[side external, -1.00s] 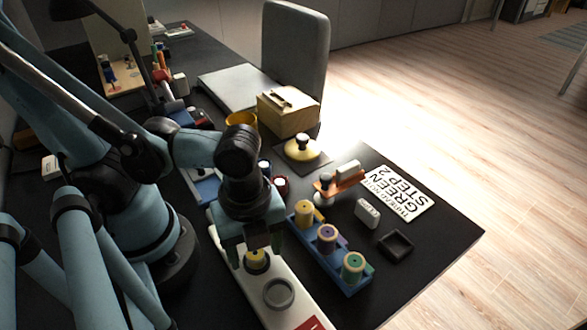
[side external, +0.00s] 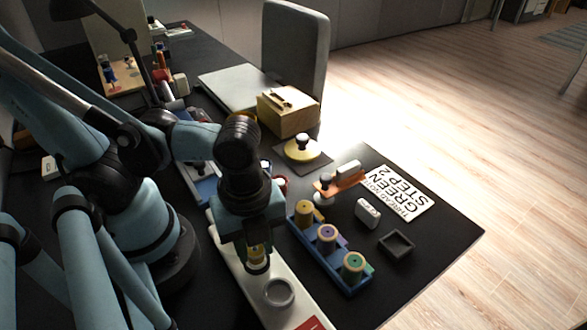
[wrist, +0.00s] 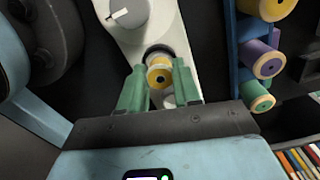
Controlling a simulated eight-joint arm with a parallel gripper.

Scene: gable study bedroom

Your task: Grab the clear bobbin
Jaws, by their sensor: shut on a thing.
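The clear bobbin (wrist: 159,75), wound with yellow thread, is between the two green fingers of my gripper (wrist: 160,88) in the wrist view. The fingers are shut on it, one on each side. In the side view the bobbin (side external: 256,252) shows as a small yellow patch between the fingers of my gripper (side external: 252,255), partly hidden by them. A dark round seat (wrist: 158,51) lies right by it on the long white machine body (side external: 239,275). I cannot tell whether the bobbin still touches the seat.
A grey ring (side external: 278,292) is on the white body. A blue rack (side external: 335,273) with yellow, purple and green spools stands close on the right. Beyond it are a white case (side external: 368,213), a small black tray (side external: 396,244) and a printed card (side external: 399,193). The desk's right corner is clear.

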